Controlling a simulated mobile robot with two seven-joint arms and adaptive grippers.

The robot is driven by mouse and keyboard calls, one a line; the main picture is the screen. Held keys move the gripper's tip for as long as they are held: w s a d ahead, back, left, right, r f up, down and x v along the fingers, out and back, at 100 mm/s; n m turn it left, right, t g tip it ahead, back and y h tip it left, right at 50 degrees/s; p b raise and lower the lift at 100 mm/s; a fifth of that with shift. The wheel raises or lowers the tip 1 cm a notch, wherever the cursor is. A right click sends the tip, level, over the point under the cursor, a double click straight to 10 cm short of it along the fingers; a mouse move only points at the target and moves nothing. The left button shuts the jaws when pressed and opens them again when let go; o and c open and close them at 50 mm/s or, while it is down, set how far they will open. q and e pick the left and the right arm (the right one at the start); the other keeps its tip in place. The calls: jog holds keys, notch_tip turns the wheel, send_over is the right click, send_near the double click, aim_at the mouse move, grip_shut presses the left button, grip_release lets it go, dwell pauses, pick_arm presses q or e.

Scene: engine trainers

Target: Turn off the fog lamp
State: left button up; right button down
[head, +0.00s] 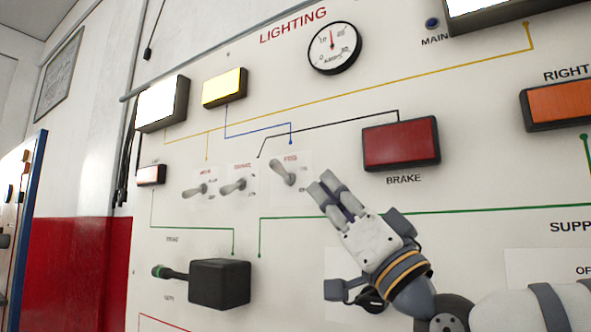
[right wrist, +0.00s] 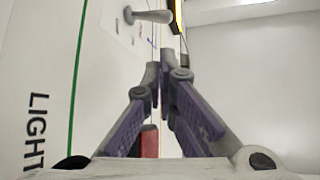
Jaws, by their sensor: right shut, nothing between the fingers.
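The fog switch (head: 283,172) is a grey toggle on the white lighting panel, its lever tipped up and to the left. A blue line runs from it to the yellow lamp (head: 224,87), which is lit. My right gripper (head: 322,182) is shut and empty, just to the right of and slightly below the fog switch, with a small gap. In the right wrist view, the shut fingertips (right wrist: 161,68) point toward a grey toggle lever (right wrist: 150,16) at the top, apart from it. My left gripper is out of view.
Two more toggles, the middle one (head: 233,187) and the left one (head: 195,190), sit left of the fog switch with levers lower. A lit white lamp (head: 163,104), red brake lamp (head: 401,144) and black stalk box (head: 220,284) stick out from the panel.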

aim_at(281, 171)
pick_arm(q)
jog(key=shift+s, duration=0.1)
pick_arm(e)
jog(key=shift+s, duration=0.1)
jog(key=p+x, duration=0.1)
jog(key=x, duration=0.9)
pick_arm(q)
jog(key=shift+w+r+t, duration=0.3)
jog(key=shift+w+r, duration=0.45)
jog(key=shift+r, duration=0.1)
pick_arm(e)
jog(key=shift+f, duration=0.1)
jog(key=shift+a, duration=0.15)
